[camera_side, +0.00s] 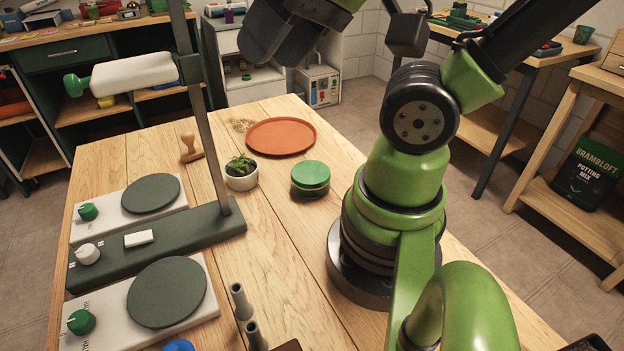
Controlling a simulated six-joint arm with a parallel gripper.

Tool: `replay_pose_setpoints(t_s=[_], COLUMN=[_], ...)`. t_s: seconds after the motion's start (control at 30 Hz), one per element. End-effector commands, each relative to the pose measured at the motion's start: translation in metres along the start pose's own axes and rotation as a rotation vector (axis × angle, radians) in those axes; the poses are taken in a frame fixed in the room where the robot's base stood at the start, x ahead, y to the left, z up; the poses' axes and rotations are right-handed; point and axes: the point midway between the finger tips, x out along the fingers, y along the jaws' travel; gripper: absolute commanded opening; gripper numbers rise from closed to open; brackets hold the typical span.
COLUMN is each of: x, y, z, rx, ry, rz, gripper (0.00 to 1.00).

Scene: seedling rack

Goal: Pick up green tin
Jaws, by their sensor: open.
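The green tin (310,179) is a short, round tin with a green lid, standing upright on the wooden table (285,240). It is just left of my arm's base and right of a small potted plant, with clear table around it. Parts of my arm rise above and to the right of the tin, and nothing of mine touches it. My gripper's fingers do not show in this view.
A white pot with a seedling (241,174) stands left of the tin. An orange saucer (281,137) lies behind it. A wooden stamp (190,148), a lamp stand (207,110) and two scales with dark round plates (150,193) fill the left side. Grey tubes (247,312) stand in front.

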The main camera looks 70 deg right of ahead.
Motion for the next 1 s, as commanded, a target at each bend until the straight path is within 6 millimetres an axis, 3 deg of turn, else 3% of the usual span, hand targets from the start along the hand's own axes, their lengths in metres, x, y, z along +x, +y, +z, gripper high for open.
replay_pose_setpoints(t_s=[0.27, 0.53, 0.83, 1.0], x=[0.000, 0.000, 0.006, 0.035], y=[0.000, 0.000, 0.004, 0.033], z=[0.000, 0.000, -0.004, -0.024], rx=[0.000, 0.000, -0.007, -0.051], ry=[0.000, 0.000, -0.011, -0.078], rz=[0.000, 0.000, 0.028, 0.158], gripper=[0.43, 1.00, 1.00, 1.00])
